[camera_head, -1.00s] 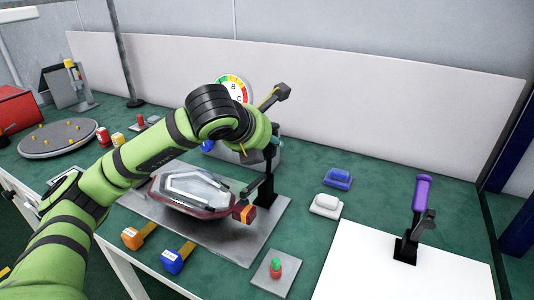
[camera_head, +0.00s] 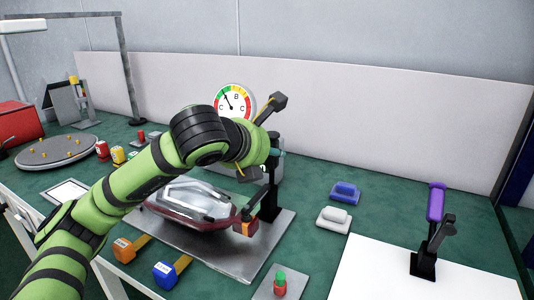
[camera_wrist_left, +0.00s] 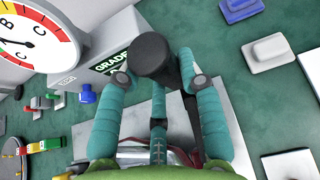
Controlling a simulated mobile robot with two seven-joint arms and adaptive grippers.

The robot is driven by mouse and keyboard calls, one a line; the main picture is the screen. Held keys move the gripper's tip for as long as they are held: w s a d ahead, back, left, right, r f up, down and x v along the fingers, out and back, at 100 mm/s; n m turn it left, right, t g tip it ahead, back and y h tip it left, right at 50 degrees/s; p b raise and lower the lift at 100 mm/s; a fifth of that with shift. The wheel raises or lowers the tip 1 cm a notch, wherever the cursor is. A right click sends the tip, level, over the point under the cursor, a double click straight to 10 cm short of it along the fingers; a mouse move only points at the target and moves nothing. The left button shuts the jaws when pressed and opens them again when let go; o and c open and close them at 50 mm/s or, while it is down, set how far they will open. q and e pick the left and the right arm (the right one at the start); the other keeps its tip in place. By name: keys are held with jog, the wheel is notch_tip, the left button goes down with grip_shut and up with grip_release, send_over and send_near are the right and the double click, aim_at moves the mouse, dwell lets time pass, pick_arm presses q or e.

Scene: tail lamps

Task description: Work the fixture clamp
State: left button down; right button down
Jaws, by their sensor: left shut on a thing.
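The fixture clamp (camera_head: 268,203) is a black upright clamp on the metal plate (camera_head: 278,238), beside the red and clear tail lamp (camera_head: 196,203). A red-orange tip on its arm is at the lamp's right end. My left gripper (camera_head: 273,150) is at the top of the clamp, partly hidden by my own wrist. In the left wrist view its teal fingers are on either side of the clamp's black handle (camera_wrist_left: 151,56), and it is shut on it. The handle's lower part is partly hidden. My right gripper is not in view.
A purple-handled clamp (camera_head: 436,203) stands on a white board (camera_head: 385,272) at right. Blue (camera_head: 345,192) and white (camera_head: 333,219) blocks lie between. Orange (camera_head: 124,248) and blue (camera_head: 166,274) tools lie in front. A dial gauge (camera_head: 234,102) stands behind my arm.

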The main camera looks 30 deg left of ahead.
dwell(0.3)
pick_arm(q)
jog(key=c, duration=1.1)
grip_release()
jog(key=shift+o, duration=0.2)
jog(key=shift+s, duration=0.1)
jog(key=v, duration=1.2)
